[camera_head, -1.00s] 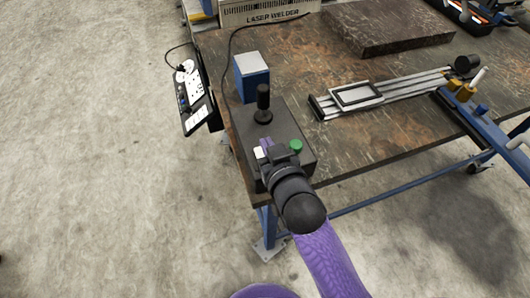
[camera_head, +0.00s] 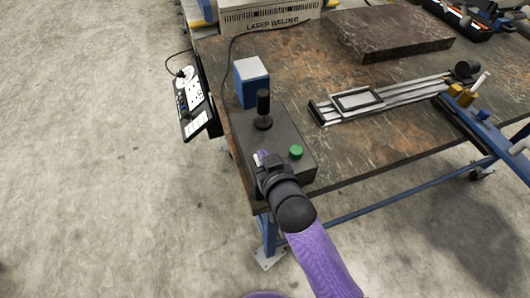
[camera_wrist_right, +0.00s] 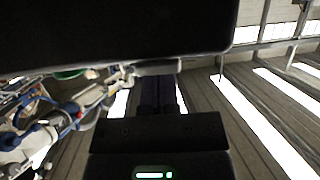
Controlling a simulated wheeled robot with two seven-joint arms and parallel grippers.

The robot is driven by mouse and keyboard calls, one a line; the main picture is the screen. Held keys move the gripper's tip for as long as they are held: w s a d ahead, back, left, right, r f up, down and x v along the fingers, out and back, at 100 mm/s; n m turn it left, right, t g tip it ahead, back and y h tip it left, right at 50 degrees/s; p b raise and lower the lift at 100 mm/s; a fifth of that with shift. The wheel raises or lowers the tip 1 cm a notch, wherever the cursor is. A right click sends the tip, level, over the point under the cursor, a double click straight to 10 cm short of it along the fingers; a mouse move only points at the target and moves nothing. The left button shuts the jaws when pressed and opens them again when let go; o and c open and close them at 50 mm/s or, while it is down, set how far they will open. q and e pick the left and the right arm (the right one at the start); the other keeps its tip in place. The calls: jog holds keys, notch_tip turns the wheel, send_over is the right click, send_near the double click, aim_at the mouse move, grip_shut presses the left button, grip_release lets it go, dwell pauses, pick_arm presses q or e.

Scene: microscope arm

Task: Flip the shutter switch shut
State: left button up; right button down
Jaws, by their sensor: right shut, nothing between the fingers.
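A dark control box (camera_head: 284,127) sits at the near left corner of the table, with a black joystick (camera_head: 263,108) and a green button (camera_head: 296,152) on top. My right gripper (camera_head: 262,159) is shut and empty over the front left part of the box. A small pale patch shows at its fingertips; the shutter switch cannot be made out there, as the gripper and wrist cover that part. I cannot tell whether the fingers touch anything. In the right wrist view a large dark shape fills the top, with a bit of green below it. My left gripper is out of view.
A blue box with a grey top (camera_head: 252,82) stands behind the joystick. A metal rail with a framed plate (camera_head: 358,101) lies to the right. A panel with sockets (camera_head: 194,102) hangs off the table's left side. The brown table top (camera_head: 375,145) is clear in front of the rail.

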jog(key=shift+f, duration=0.1)
jog(key=shift+w+a+r, duration=0.15)
jog(key=shift+w, duration=0.25)
jog(key=shift+w+a+r, duration=0.1)
jog(key=shift+w, duration=0.25)
jog(key=shift+r+p, duration=0.3)
notch_tip(320, 180, up, 5)
jog(key=p, duration=0.5)
jog(key=shift+s+f, duration=0.15)
jog(key=shift+f, duration=0.05)
jog(key=p+v, duration=0.2)
jog(key=v, duration=0.6)
jog(key=shift+s+r, duration=0.2)
jog(key=shift+s, duration=0.05)
jog(key=shift+d, duration=0.15)
